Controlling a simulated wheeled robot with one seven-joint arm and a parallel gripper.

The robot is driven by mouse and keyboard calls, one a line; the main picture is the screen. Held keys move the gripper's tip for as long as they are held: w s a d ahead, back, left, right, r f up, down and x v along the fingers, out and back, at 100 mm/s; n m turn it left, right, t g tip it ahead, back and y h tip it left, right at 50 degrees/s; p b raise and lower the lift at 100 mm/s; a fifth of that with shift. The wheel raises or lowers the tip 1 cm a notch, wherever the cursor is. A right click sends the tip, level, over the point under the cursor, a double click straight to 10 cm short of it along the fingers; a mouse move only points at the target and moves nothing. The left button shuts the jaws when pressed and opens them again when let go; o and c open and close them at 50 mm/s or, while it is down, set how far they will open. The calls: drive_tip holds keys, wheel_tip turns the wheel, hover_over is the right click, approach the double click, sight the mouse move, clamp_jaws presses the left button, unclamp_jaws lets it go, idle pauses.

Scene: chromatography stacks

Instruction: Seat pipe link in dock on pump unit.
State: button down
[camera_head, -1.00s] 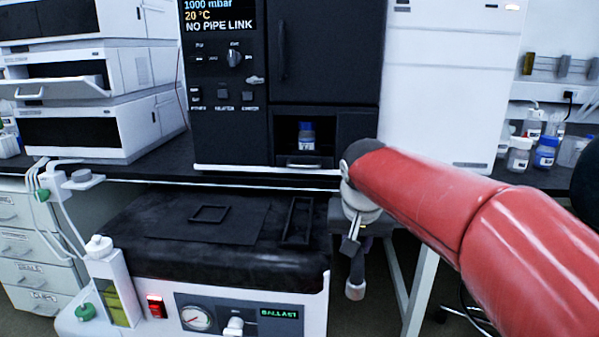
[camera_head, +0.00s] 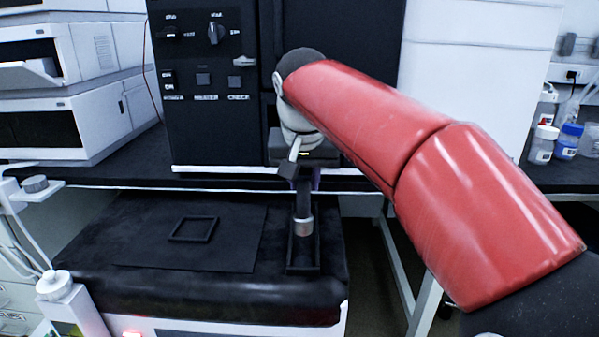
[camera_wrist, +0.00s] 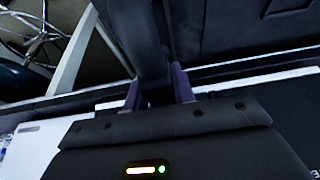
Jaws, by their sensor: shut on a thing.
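My gripper (camera_head: 303,180) points down at the right of the pump unit (camera_head: 210,300), shut on the dark pipe link (camera_head: 303,204). The link hangs upright and has a metallic lower end. That end appears over or inside a narrow black rectangular frame (camera_head: 290,268), seemingly the dock, on the unit's black top. I cannot tell whether it touches the bottom. In the wrist view the purple fingers (camera_wrist: 157,92) are on either side of the dark link (camera_wrist: 145,35). Its far end is not clear there.
A square black frame (camera_head: 193,229) lies on a flat mat left of the narrow frame. A black cabinet with knobs (camera_head: 205,90) stands on the bench behind. Bottles (camera_head: 567,140) stand on the bench at right.

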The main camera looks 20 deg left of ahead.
sight(305, 181)
drive_tip(key=shift+s+d+f+b, duration=0.1)
drive_tip(key=shift+f+b, duration=1.7)
drive_tip(key=shift+b, duration=0.2)
drive_tip(key=shift+f+b, duration=0.7)
drive_tip(key=shift+f, duration=0.65)
drive_tip(key=shift+f, duration=0.4)
drive_tip(key=c, duration=1.1)
unclamp_jaws()
drive_tip(key=p+v, duration=0.1)
drive_tip(key=v, duration=0.7)
drive_tip(key=shift+p, duration=0.4)
